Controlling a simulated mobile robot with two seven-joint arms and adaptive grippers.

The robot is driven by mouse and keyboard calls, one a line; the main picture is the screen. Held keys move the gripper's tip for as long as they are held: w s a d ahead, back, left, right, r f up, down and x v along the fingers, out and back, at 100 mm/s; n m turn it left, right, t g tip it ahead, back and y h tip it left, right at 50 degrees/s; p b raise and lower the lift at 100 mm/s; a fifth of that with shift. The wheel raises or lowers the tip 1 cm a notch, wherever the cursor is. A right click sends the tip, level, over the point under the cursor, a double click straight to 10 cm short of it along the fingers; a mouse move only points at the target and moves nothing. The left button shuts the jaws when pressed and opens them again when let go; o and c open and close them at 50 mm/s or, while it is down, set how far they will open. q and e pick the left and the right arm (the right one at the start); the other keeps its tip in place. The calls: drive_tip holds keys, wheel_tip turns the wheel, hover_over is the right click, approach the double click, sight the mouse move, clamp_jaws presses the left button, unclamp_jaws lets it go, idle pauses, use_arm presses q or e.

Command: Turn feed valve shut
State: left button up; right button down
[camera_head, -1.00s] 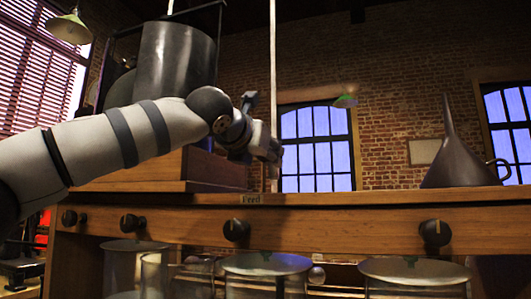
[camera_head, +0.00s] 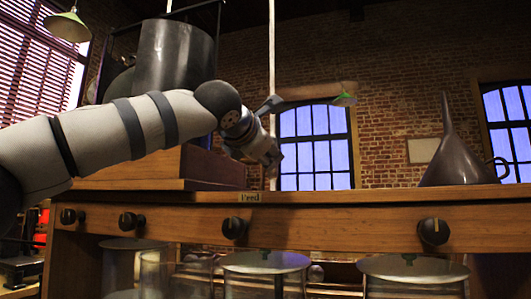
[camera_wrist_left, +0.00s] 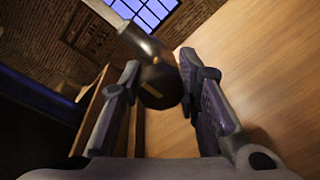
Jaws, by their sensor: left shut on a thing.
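My left gripper (camera_head: 266,155) reaches in from the left above the wooden shelf, behind the "Feed" label (camera_head: 249,197). In the left wrist view my two fingers (camera_wrist_left: 165,90) are closed on either side of a dark round valve knob (camera_wrist_left: 158,86) with a pale mark on its face. A grey pipe (camera_wrist_left: 146,40) runs up and away behind the knob. In the head view the knob is hidden by the gripper. A thin pale vertical pipe (camera_head: 272,60) rises just behind the hand. My right gripper is in neither view.
A dark metal tank (camera_head: 175,55) on a wooden block (camera_head: 150,170) stands behind my left arm. A dark funnel (camera_head: 455,165) stands on the shelf at right. Several black knobs (camera_head: 433,231) line the shelf front, with glass jars (camera_head: 265,262) below.

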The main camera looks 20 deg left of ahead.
use_arm(q)
drive_tip(key=shift+r, duration=0.1)
idle(0.3)
drive_tip(key=o, duration=1.2)
drive_tip(key=shift+s, duration=0.1)
drive_tip(key=s, duration=0.8)
drive_tip(key=s+r, duration=0.1)
drive_tip(key=s, duration=0.2)
drive_tip(key=shift+s+a, duration=0.2)
drive_tip(key=shift+s, duration=0.2)
drive_tip(key=shift+r, duration=0.1)
